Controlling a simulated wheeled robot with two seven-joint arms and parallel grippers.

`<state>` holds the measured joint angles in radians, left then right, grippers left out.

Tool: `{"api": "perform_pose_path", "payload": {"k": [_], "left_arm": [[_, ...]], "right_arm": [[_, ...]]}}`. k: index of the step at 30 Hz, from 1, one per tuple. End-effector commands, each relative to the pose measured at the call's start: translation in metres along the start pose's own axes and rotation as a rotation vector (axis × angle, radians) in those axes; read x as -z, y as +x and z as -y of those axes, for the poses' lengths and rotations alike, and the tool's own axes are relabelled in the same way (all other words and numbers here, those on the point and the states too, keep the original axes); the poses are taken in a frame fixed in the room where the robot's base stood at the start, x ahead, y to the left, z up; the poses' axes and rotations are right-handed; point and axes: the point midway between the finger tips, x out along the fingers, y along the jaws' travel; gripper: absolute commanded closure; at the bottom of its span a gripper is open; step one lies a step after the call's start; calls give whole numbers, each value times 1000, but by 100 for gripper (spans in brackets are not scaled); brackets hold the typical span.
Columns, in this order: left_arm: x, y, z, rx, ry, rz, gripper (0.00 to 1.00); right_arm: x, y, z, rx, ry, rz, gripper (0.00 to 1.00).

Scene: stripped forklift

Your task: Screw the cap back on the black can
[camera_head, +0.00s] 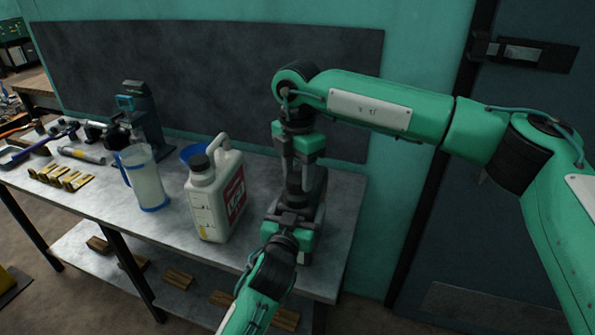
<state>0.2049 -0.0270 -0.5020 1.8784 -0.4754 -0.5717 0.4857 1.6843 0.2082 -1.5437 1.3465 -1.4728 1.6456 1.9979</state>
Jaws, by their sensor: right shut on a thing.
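A dark upright shape, seemingly the black can (318,190), stands near the right end of the workbench, mostly hidden by my grippers. My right gripper (301,172) points down from above and is shut at the top of the can. The cap is hidden between its fingers, so I cannot tell how it sits on the can. My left gripper (297,219) reaches up from the bottom of the picture to the can's near side. Its fingers blend into the dark shape, so I cannot tell whether they are open or shut.
Tools lie farther left. A dark board (230,75) backs the bench; wooden blocks lie on the lower shelf.

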Motion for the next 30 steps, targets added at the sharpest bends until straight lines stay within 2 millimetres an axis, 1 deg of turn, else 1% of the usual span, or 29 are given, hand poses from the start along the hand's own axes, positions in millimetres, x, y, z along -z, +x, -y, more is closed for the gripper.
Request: {"api": "perform_pose_path", "payload": {"k": [9, 15, 18, 21, 29, 30], "left_arm": [[-1, 0, 0, -1, 1, 2, 80], [-1, 0, -1, -1, 1, 2, 80], [-1, 0, -1, -1, 1, 2, 80], [-1, 0, -1, -1, 1, 2, 80], [-1, 0, -1, -1, 1, 2, 80], [-1, 0, -1, -1, 1, 2, 80]], "right_arm": [[0, -1, 0, -3, 497, -1, 73], [0, -1, 0, -4, 763, -1, 73], [0, -1, 0, -4, 837, -2, 73], [0, -1, 0, -5, 869, -2, 73], [0, -1, 0, -5, 871, -2, 74], [0, -1, -1, -5, 871, -2, 49]]}}
